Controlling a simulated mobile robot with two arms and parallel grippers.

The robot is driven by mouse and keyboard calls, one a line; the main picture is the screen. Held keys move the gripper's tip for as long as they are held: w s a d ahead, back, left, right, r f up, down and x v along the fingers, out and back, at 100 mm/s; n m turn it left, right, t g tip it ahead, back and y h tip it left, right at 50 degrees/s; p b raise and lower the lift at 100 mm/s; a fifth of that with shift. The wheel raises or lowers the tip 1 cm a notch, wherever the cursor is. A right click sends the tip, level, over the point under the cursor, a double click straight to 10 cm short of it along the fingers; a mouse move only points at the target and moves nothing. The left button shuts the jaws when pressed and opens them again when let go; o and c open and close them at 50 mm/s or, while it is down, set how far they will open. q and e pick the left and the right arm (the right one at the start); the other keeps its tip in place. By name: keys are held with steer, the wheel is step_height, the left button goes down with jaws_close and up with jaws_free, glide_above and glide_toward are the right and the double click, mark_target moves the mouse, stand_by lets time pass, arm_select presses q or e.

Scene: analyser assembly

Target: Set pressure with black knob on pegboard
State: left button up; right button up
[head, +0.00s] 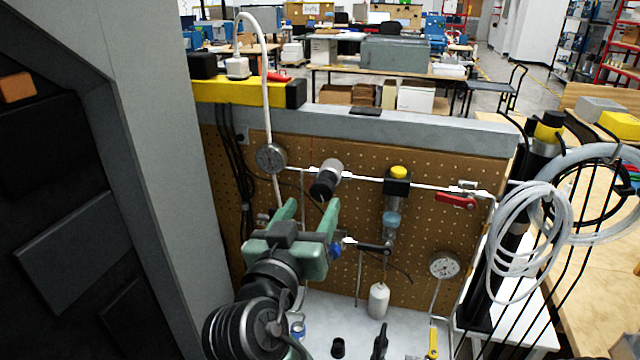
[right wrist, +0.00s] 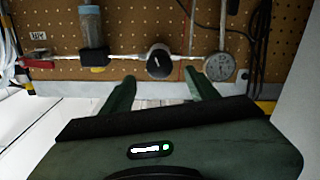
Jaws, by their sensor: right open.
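The black knob (head: 324,186) sits on a regulator on the white tubing line of the pegboard (head: 420,215), in the upper middle of the board. My right gripper (head: 310,208) is open and empty in front of the pegboard, below and slightly left of the knob in the head view. In the right wrist view the knob (right wrist: 160,62) shows face-on beyond the two green fingers (right wrist: 160,90), roughly between them and apart from them. A round pressure gauge (head: 270,157) is left of the knob; it also shows in the right wrist view (right wrist: 220,66). My left gripper is not in view.
A yellow-topped filter unit (head: 397,185) and a red-handled valve (head: 456,201) are right of the knob. A second gauge (head: 444,265) is lower right. Coiled white tubing (head: 530,228) hangs at the right. A grey column (head: 165,150) stands at the left.

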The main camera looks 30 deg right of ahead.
mark_target(320, 192)
steer(key=x, duration=0.3)
steer(key=shift+r+p, duration=0.25)
steer(key=shift+p, duration=0.15)
steer(key=shift+f+x, duration=0.2)
steer(key=shift+x, duration=0.95)
steer(key=shift+w+d+p, duration=0.1)
steer(key=shift+d+p, duration=0.05)
steer(key=shift+p, duration=0.15)
jaws_close()
steer(key=shift+f, duration=0.1)
steer(key=m+b, duration=0.1)
steer(key=b, duration=0.1)
steer(key=m+b, duration=0.1)
steer(key=b, duration=0.1)
steer(key=shift+f+m+b, duration=0.2)
steer(key=shift+m+b, duration=0.1)
steer(key=shift+r, duration=0.1)
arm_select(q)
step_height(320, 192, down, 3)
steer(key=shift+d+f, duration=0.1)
arm_select(e)
steer(key=shift+r+m, duration=0.2)
steer(key=shift+m, duration=0.1)
